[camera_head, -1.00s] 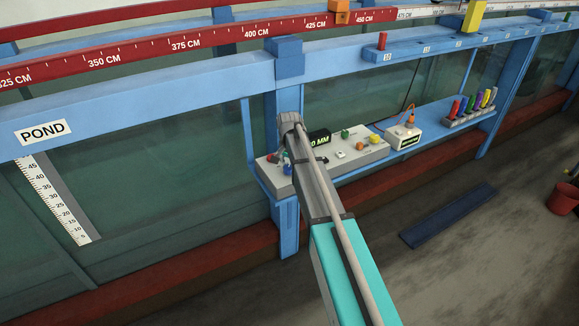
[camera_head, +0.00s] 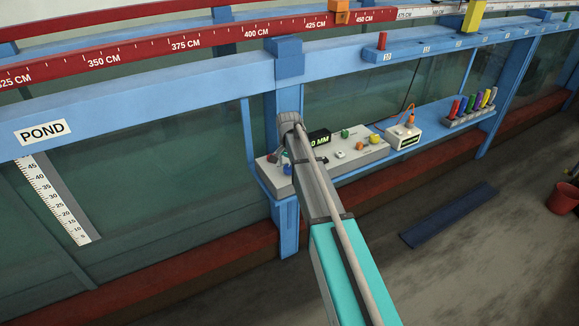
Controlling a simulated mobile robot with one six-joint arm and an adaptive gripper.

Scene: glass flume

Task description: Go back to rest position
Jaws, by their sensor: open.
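My arm reaches up from the bottom of the picture, with its wrist in front of a blue post. My gripper (camera_head: 278,156) is small and mostly hidden by the arm. Its grey fingers show just left of the forearm, over the left end of the grey control panel (camera_head: 358,158), near a red knob and a blue knob (camera_head: 287,169). It is open, and I see nothing held in it. I cannot tell whether it touches the panel.
The glass flume with its blue frame (camera_head: 150,92) runs behind the panel. A white box (camera_head: 403,137) with an orange plug and a rack of coloured pens (camera_head: 470,115) stand on the shelf at right. A dark plank (camera_head: 450,215) and a red bucket (camera_head: 563,198) are on the floor.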

